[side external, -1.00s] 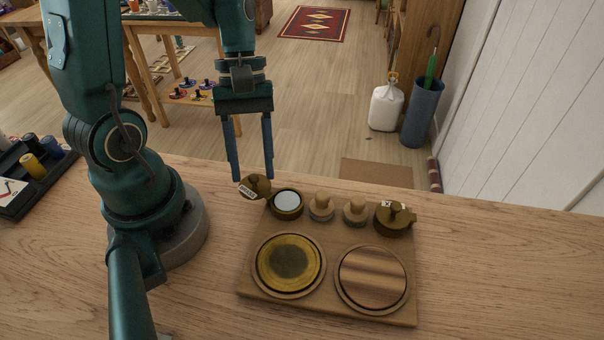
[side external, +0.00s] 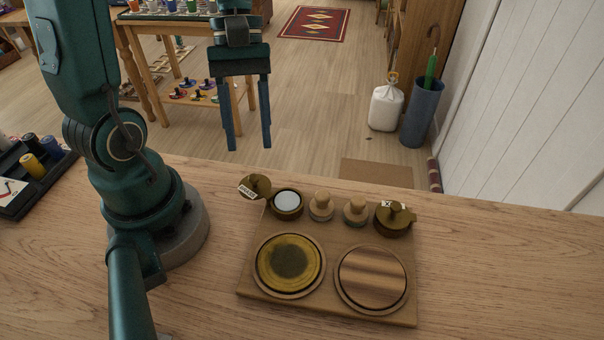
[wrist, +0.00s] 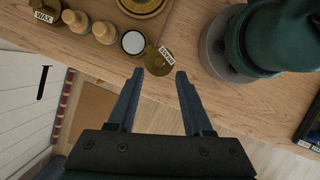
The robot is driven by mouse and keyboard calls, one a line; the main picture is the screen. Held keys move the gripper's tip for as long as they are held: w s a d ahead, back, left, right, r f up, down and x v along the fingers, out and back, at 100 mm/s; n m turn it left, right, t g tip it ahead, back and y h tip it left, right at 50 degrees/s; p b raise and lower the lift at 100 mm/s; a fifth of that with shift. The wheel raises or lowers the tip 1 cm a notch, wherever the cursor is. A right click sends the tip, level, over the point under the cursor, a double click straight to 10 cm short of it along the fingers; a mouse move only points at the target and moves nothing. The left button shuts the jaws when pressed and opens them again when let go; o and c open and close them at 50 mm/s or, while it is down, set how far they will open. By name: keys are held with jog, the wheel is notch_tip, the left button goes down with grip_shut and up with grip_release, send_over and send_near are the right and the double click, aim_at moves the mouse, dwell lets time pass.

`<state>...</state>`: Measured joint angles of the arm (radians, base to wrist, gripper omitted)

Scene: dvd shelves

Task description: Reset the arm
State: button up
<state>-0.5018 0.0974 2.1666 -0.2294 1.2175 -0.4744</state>
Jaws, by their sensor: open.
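My gripper (side external: 247,145) is open and empty. It hangs in the air above and behind the wooden board, with its blue fingers pointing down. It also shows in the wrist view (wrist: 161,73), its two fingers apart with nothing between them. The arm rises from its round base at the left of the table.
A wooden board (side external: 262,295) on the table (side external: 480,270) holds two round discs, two wooden-knobbed pieces and a brass lidded pot (side external: 394,220). An open pot (side external: 287,204) has its labelled lid (side external: 255,187) beside it. A dark tray (side external: 20,200) lies far left.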

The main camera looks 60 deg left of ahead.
jog(key=shift+d+r, duration=0.15)
jog(key=shift+d, duration=0.05)
jog(key=s+d+r+m+t+y, duration=0.1)
jog(key=d+r+m+t+y, duration=0.2)
jog(key=m+t, duration=0.4)
notch_tip(320, 180, up, 2)
jog(key=m+y, duration=0.1)
jog(key=m, duration=0.4)
jog(key=shift+m+t, duration=0.3)
